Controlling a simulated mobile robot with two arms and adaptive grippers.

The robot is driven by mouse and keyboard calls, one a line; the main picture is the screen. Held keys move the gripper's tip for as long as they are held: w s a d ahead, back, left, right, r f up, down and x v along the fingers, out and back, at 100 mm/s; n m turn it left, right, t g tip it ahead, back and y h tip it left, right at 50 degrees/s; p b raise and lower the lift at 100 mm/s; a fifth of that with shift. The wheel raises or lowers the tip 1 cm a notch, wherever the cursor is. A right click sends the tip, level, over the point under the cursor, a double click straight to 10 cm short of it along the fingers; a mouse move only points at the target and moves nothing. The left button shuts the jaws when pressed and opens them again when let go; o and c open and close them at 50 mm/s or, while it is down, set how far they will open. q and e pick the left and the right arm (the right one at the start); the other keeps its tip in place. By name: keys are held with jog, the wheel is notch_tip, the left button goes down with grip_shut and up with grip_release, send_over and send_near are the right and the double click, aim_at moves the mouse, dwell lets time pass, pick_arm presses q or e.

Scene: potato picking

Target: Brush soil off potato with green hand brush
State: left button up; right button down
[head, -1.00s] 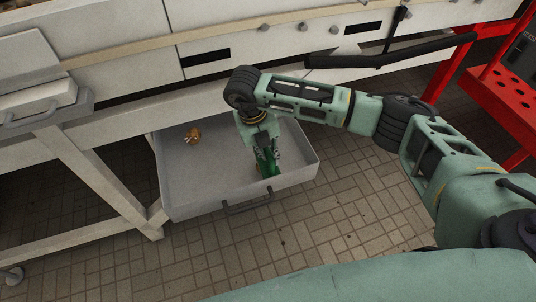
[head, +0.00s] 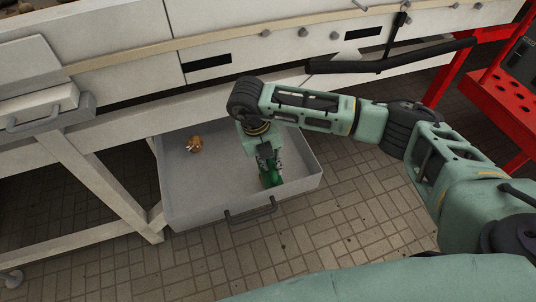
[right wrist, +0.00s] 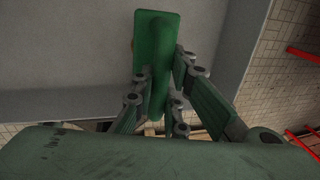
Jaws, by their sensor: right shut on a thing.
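The potato (head: 195,144), brown with a paler patch, lies in the far left part of the open grey drawer tray (head: 205,196). The green hand brush (head: 271,178) is in my right gripper (head: 267,163), over the right part of the tray. In the right wrist view the brush (right wrist: 155,50) stands between the two fingers of my right gripper (right wrist: 162,85), which are shut on it. The brush's bristles are hidden, and I cannot tell whether it touches the tray floor. Brush and potato are apart. My left gripper is not in view.
The tray has low walls and a dark front handle (head: 250,213). A white machine frame (head: 95,178) stands at the left and overhangs the back of the tray. A red perforated rack (head: 500,100) stands at the right. The tray's middle is clear.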

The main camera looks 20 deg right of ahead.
jog(key=shift+s, duration=0.45)
jog(key=shift+w+f+b, duration=0.15)
jog(key=shift+w+b, duration=0.45)
jog(key=shift+w, duration=0.2)
jog(key=shift+w+b, duration=0.85)
jog(key=shift+w, duration=0.4)
jog(key=shift+s+r+p, duration=0.2)
jog(key=shift+s+p, duration=0.2)
jog(key=shift+s, duration=0.3)
jog(key=shift+s+f+p, duration=0.15)
jog(key=shift+s+p, duration=0.3)
jog(key=shift+s, duration=0.95)
jog(key=shift+w+b, duration=1.25)
jog(key=shift+w, duration=0.85)
jog(key=shift+s+p, duration=0.3)
jog(key=shift+s, duration=0.75)
